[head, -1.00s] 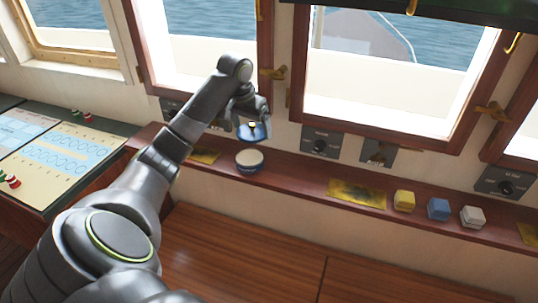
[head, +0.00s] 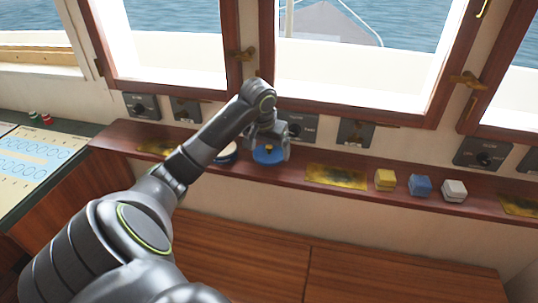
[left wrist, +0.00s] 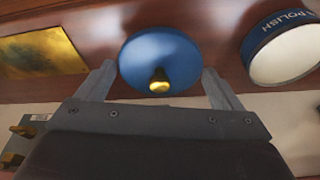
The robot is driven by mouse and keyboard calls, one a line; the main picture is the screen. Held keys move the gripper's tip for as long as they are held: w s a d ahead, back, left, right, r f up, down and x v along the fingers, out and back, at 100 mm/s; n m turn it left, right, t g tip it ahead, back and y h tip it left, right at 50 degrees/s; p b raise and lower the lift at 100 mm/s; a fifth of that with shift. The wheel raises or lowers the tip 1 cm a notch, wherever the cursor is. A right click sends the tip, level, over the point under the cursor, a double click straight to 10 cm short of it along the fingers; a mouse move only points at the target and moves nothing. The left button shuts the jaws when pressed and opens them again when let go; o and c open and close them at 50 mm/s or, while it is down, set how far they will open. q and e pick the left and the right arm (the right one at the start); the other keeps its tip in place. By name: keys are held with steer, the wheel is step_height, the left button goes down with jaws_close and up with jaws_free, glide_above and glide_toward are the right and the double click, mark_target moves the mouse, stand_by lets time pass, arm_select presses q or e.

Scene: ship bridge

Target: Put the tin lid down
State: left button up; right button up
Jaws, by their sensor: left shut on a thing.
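The tin lid (head: 268,156) is a blue disc with a small brass knob. It is at the wooden ledge under the windows, to the right of the tin. My left gripper (head: 268,146) is shut on the lid, with its fingers at either side of the rim. In the left wrist view the lid (left wrist: 160,58) sits between the two fingers (left wrist: 158,88). I cannot tell whether it touches the ledge. The open-looking tin (left wrist: 286,48), blue with "POLISH" on its side and a pale top, stands beside it. In the head view my arm partly hides the tin (head: 228,154).
A worn brass plate (head: 336,177) lies on the ledge (head: 300,163) right of the lid. Beyond it stand yellow (head: 385,180), blue (head: 420,186) and white (head: 454,191) blocks. Dark switch panels (head: 301,127) line the wall behind. A chart table (head: 30,160) is at the left.

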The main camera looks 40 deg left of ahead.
mark_target(264, 160)
arm_select(q)
steer(key=shift+f, duration=1.35)
steer(key=shift+f, duration=0.1)
steer(key=o, duration=0.7)
steer(key=shift+o, duration=0.2)
steer(key=v, duration=1.2)
steer(key=shift+p, duration=0.45)
